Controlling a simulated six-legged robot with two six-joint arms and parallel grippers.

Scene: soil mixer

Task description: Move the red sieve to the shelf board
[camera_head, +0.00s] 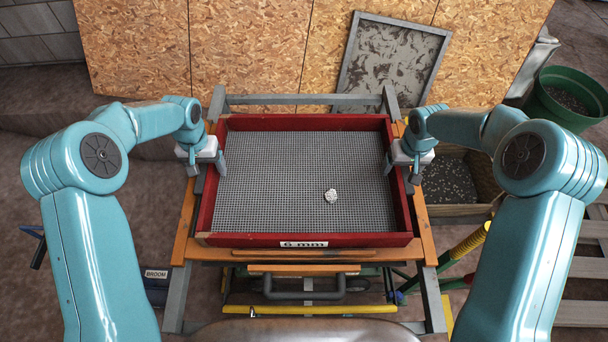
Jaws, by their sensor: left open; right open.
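The red sieve (306,240) is a shallow red frame with a grey mesh floor and a "6 mm" label on its near side. It sits on an orange and grey stand in the middle of the view. I cannot tell which surface is the shelf board.
A pale stone (331,196) lies on the mesh. A grey-framed screen (352,62) leans on the chipboard wall (250,45) behind. A green bucket (572,88) and a wooden box of gravel (455,210) stand at right. A yellow bar (310,309) crosses the near side.

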